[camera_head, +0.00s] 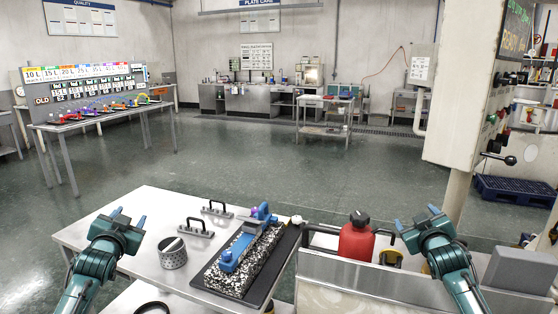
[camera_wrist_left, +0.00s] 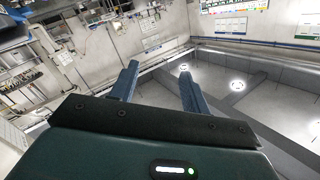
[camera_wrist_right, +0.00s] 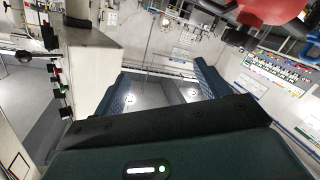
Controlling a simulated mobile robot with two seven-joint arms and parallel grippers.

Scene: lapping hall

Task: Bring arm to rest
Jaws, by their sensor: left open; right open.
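My left gripper (camera_head: 126,217) is open and empty, raised over the left end of the metal table in the head view. Its two fingers stand apart in the left wrist view (camera_wrist_left: 157,88) with nothing between them. My right gripper (camera_head: 428,219) is open and empty, to the right of the red container. Its parted fingers also show in the right wrist view (camera_wrist_right: 163,85) with nothing between them.
The metal table (camera_head: 72,234) bears a blue tool on a speckled block (camera_head: 265,262), a round metal part (camera_head: 172,252) and two handled plates. A red container (camera_head: 356,238) stands between my arms. A machine column (camera_head: 460,90) rises at right. Open floor lies beyond.

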